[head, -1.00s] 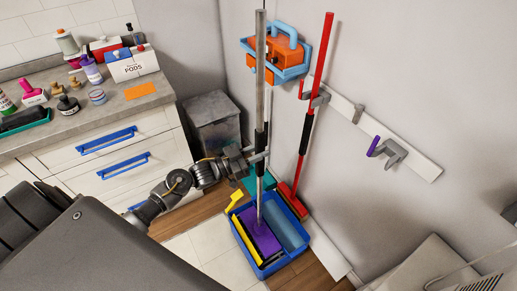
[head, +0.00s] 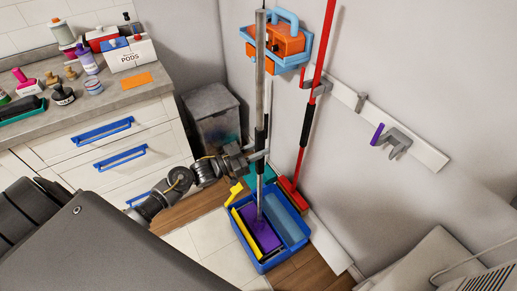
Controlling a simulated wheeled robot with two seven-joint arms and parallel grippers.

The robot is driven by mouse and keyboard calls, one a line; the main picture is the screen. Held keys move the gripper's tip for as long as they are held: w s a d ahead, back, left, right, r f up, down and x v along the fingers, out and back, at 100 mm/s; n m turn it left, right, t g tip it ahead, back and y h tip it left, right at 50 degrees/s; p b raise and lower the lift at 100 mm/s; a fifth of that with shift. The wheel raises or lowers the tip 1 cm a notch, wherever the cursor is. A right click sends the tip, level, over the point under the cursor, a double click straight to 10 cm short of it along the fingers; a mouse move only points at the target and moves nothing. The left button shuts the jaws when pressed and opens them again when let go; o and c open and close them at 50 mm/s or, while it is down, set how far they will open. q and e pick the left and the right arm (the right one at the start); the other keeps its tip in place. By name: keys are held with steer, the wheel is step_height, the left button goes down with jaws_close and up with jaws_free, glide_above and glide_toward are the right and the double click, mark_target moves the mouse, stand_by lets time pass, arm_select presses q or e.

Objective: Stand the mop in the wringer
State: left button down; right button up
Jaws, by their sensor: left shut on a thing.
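The mop (head: 260,75) has a long grey pole with a black grip and stands nearly upright. A purple pad (head: 262,238) shows at its lower end. It lies within the yellow-edged wringer (head: 243,236) side of the blue bucket (head: 304,236). I cannot tell whether the pad bears on the bottom there. My left gripper (head: 260,156) is shut on the pole just below the black grip; its fingertips are small in the view. My right gripper is not in view.
A red broom (head: 306,120) hangs from a wall rail (head: 345,97) behind the mop. An orange and blue caddy (head: 288,42) is on the wall close to the pole's top. A grey bin (head: 211,118) and a drawer counter (head: 95,120) stand to the left.

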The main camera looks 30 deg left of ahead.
arm_select(q)
steer(key=shift+f, duration=0.1)
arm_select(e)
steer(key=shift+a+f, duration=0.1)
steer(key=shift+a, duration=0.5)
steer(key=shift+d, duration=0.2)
arm_select(q)
steer(key=c, duration=1.1)
jaws_free()
steer(key=shift+o, duration=0.8)
steer(key=shift+f, duration=0.2)
steer(key=o, duration=0.7)
steer(key=shift+c, duration=0.2)
steer(key=shift+r, duration=0.1)
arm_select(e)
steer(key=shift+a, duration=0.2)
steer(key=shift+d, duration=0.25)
